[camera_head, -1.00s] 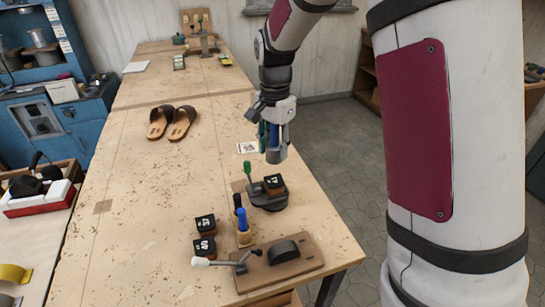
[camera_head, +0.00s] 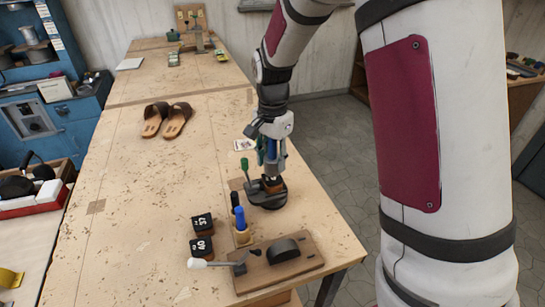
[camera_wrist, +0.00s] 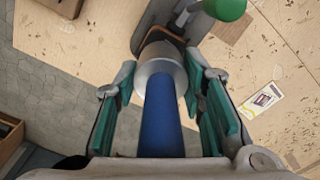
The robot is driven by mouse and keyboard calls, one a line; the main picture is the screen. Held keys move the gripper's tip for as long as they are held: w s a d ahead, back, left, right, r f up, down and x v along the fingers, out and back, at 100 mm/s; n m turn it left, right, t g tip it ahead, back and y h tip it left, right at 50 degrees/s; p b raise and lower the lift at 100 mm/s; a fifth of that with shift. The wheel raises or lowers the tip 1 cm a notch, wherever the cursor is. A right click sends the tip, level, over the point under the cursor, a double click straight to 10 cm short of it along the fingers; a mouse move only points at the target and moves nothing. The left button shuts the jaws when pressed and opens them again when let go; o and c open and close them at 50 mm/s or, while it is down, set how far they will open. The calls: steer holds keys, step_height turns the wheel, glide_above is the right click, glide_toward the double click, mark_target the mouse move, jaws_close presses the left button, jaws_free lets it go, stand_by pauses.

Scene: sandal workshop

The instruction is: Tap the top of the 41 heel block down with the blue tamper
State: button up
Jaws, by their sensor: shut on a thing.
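My gripper (camera_head: 270,160) is shut on the blue tamper; its blue handle (camera_wrist: 160,120) and grey metal head (camera_wrist: 161,68) fill the middle of the wrist view, between the green finger pads. The tamper points down over the heel block (camera_head: 273,187), which sits in a dark round fixture (camera_head: 268,199) with a green-knobbed lever (camera_head: 245,165). The tamper head is on or just above the block's top; I cannot tell whether they touch. The head and gripper hide the block's number.
Two dark-topped heel blocks (camera_head: 202,223) (camera_head: 202,246) stand at the left. A small rack (camera_head: 243,238) holds a blue-handled and a black-handled tool. A wooden board with a white-handled lever (camera_head: 305,265) lies in front. Sandals (camera_head: 166,119) lie farther back.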

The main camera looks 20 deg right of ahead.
step_height(320, 180, down, 3)
steer(key=shift+w+r+b, duration=0.1)
steer(key=shift+b, duration=0.25)
steer(key=shift+r+p, duration=0.55)
steer(key=shift+r, duration=0.9)
steer(key=shift+f+b, duration=0.4)
steer(key=shift+f, duration=1.3)
step_height(320, 180, up, 3)
steer(key=shift+r+p, duration=0.15)
steer(key=shift+p, duration=0.5)
steer(key=shift+r, duration=0.1)
